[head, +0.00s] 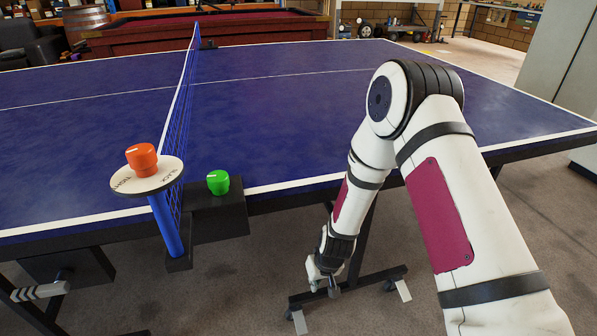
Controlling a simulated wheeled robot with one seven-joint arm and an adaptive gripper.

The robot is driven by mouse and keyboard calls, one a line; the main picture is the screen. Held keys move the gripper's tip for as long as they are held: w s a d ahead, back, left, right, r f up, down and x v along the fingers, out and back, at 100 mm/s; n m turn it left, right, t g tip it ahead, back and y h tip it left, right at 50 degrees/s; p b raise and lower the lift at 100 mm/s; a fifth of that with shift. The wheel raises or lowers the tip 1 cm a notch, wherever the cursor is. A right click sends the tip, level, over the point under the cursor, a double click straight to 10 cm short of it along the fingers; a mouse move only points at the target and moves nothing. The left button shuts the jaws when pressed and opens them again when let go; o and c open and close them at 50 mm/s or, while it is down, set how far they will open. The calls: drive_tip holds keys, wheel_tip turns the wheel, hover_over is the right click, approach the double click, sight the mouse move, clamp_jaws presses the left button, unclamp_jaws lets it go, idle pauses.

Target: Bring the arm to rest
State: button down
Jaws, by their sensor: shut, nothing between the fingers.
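My arm, white with dark bands and maroon panels, rises from the lower right and bends down over the near edge of the ping-pong table (300,105). My gripper (333,290) hangs low in front of the table, below the level of its top. It is small and partly turned away in this view. It is shut and I see nothing held in it. It appears apart from the table.
A green knob (218,182) is on a black bracket (222,222). A wheeled table leg (350,285) is near my gripper. A grey cabinet (560,65) stands right.

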drive_tip(key=s+d+f+v, duration=0.1)
drive_tip(key=s+d+v, duration=0.1)
drive_tip(key=v, duration=3.1)
drive_tip(key=s+d+r+m+g+h, duration=0.15)
drive_tip(key=s+r, duration=0.25)
drive_tip(key=s, duration=0.5)
drive_tip(key=s+d+r+m, duration=0.1)
drive_tip(key=s+d+r, duration=0.25)
drive_tip(key=s, duration=0.55)
drive_tip(key=s+d+r+m+g, duration=0.1)
drive_tip(key=s+d+r, duration=0.1)
drive_tip(key=s+r, duration=0.5)
wheel_tip(320, 180, up, 27)
drive_tip(key=s+t+p, duration=0.1)
drive_tip(key=t+p, duration=0.3)
drive_tip(key=p, duration=2.4)
drive_tip(key=shift+s+d+r+p, duration=0.2)
drive_tip(key=shift+s+d+p, duration=0.15)
drive_tip(key=shift+d, duration=0.1)
drive_tip(key=shift+t, duration=0.25)
